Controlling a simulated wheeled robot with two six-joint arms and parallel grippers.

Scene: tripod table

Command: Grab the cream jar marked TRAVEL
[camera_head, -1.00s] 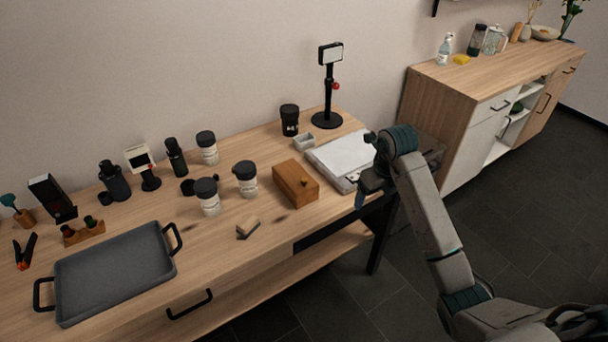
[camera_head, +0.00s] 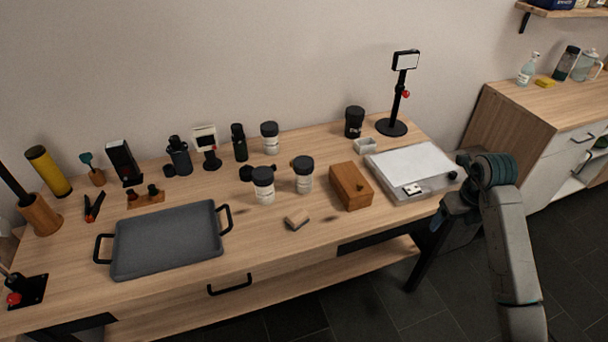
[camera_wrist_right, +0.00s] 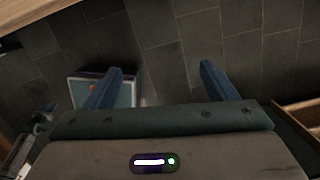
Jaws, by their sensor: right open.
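Three white jars with black lids stand on the table in the head view: one at the back (camera_head: 269,138), one in front (camera_head: 264,190) and one right of that (camera_head: 303,178). A black jar (camera_head: 354,122) with a small label stands farther right, at the back. Their lettering is too small to read, so I cannot tell which is marked TRAVEL. My right gripper (camera_head: 440,219) is at the table's right end, right of all these jars. In the right wrist view it (camera_wrist_right: 162,70) is open and empty above the floor. My left gripper is not in view.
A wooden box (camera_head: 351,187) and a white-topped device (camera_head: 412,165) stand between the jars and my right gripper. A grey tray (camera_head: 167,241) lies at left. A phone stand (camera_head: 391,127) rises at the back right.

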